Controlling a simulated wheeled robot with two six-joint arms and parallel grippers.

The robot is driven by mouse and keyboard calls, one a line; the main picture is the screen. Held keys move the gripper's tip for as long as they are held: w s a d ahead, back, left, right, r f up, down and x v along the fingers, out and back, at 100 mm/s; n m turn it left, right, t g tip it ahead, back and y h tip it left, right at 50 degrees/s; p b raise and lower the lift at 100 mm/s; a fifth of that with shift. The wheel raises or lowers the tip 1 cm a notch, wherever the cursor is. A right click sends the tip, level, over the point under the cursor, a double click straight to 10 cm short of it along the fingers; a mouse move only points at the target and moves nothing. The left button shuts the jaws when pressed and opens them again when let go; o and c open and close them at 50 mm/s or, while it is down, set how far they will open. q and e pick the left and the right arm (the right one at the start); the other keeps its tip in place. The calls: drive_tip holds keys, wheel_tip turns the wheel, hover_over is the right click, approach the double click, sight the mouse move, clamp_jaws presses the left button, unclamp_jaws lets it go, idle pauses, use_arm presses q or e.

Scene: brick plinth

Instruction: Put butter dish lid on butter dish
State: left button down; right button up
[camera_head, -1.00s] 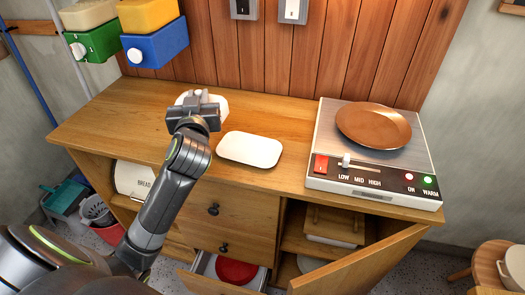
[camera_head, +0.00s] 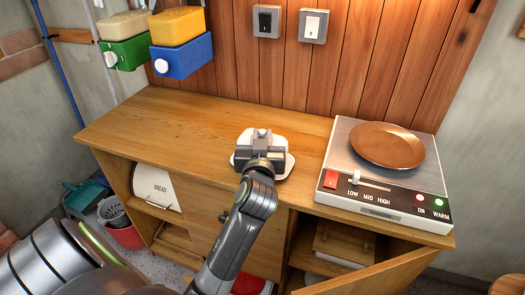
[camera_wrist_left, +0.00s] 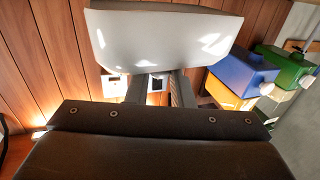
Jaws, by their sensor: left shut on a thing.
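The white butter dish lid (camera_head: 279,138) is held in my left gripper (camera_head: 262,138) over the middle of the cabinet top. In the left wrist view the lid (camera_wrist_left: 165,35) is a smooth white shell between the left gripper's fingertips (camera_wrist_left: 152,80). The white butter dish (camera_head: 288,169) lies on the wood under the lid. Its rim shows to the left and right of the gripper, and the rest is hidden. I cannot tell whether lid and dish touch. My right gripper is not in view.
A warming plate (camera_head: 340,150) with a brown plate (camera_head: 388,145) stands at the right of the cabinet top (camera_head: 150,125). The left part of the top is clear. Blue (camera_head: 180,58) and green (camera_head: 125,52) dispensers hang at the back left. A cabinet door (camera_head: 370,272) stands open below.

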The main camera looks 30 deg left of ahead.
use_arm(q)
wheel_tip(320, 180, down, 3)
drive_tip(key=shift+f+b, duration=0.2)
drive_tip(key=shift+b, duration=0.1)
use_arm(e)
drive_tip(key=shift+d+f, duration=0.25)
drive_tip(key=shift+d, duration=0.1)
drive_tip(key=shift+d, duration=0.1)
use_arm(q)
drive_tip(key=shift+f, duration=0.15)
drive_tip(key=c, duration=1.3)
unclamp_jaws()
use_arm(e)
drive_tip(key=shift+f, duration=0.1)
use_arm(q)
drive_tip(key=shift+r, duration=0.2)
